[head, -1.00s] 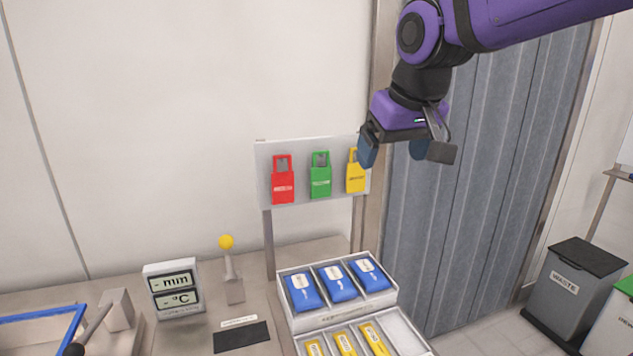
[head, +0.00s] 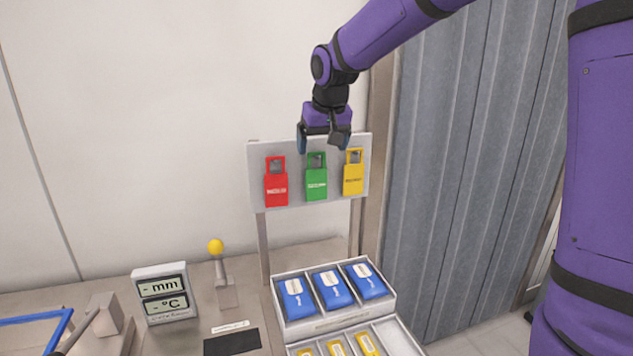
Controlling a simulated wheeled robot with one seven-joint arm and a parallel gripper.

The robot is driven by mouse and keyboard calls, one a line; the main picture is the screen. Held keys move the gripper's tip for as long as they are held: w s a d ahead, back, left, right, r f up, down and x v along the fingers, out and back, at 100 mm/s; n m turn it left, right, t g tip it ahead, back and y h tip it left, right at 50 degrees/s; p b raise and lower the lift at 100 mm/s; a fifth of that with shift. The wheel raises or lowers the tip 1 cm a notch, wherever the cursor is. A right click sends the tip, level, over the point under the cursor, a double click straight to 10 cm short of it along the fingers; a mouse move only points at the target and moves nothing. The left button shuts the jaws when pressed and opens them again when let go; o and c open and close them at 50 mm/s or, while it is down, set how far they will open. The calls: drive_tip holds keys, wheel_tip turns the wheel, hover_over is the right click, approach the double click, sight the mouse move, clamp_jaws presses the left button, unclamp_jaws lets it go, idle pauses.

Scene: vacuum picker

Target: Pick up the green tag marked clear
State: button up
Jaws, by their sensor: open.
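The green tag (head: 316,184) hangs in the middle of a grey upright board (head: 298,201), between a red tag (head: 276,189) and a yellow tag (head: 353,179). It has a loop at its top and small white print that I cannot read. My gripper (head: 322,148) is open and empty. In the picture it sits at the top edge of the board, just above the green tag's loop, fingers pointing down. I cannot tell how far in front of the board it is. The green tag shows nearly whole.
Below the board is a bin tray (head: 333,319) with blue packets (head: 331,289) and yellow packets in compartments. A display reading mm and °C (head: 164,294) and a yellow-knobbed lever (head: 218,262) stand left. A grey ribbed curtain (head: 470,170) is at right.

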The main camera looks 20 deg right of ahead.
sight(318, 156)
drive_tip(key=shift+a+x, duration=0.2)
drive_tip(key=shift+x, duration=3.4)
drive_tip(key=shift+s, duration=0.1)
drive_tip(key=c, duration=1)
drive_tip(key=shift+s+r, duration=0.1)
drive_tip(key=shift+r, duration=0.75)
drive_tip(key=s, duration=1.8)
